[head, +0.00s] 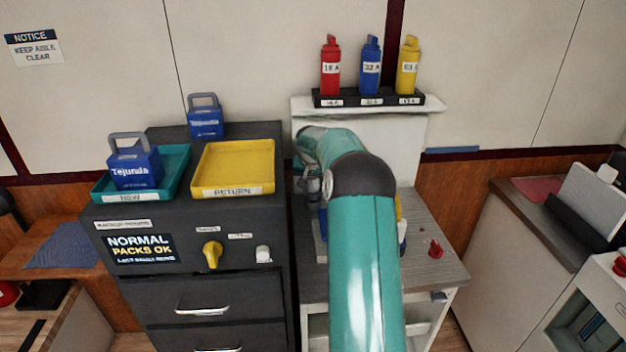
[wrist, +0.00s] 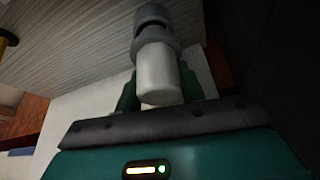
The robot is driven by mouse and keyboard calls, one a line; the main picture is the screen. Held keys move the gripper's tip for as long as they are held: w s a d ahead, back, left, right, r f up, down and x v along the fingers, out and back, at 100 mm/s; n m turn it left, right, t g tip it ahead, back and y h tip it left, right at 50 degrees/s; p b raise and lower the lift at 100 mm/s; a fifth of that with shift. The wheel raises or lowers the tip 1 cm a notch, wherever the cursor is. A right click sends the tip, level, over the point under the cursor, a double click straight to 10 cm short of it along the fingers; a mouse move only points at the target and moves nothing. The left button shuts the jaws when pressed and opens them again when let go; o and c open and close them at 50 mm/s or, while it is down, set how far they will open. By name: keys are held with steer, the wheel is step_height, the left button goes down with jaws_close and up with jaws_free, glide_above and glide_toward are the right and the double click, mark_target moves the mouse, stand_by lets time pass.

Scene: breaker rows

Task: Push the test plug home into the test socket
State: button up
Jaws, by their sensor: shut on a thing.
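In the wrist view my gripper (wrist: 160,88) has its green fingers on either side of a pale cylinder with a grey collar, apparently the test plug (wrist: 158,72). The fingers are shut on it. Its far end runs into a darker grey round part at the top of the picture; I cannot tell whether that is part of the plug or the test socket, nor how deep anything sits. In the head view my teal arm hides most of the bench, and a grey piece of my wrist shows at its left edge. The socket cannot be made out there.
A dark cabinet (head: 265,212) with a yellow tray (head: 266,189) stands close at left. Red, blue and yellow packs stand on the rear ledge.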

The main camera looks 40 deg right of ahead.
mark_target(313, 188)
steer(key=shift+f, duration=1.45)
steer(key=o, duration=1.1)
steer(key=shift+o, duration=0.2)
steer(key=v, duration=1.3)
steer(key=shift+a+r, duration=0.2)
steer(key=shift+r, duration=0.1)
steer(key=shift+s, duration=0.25)
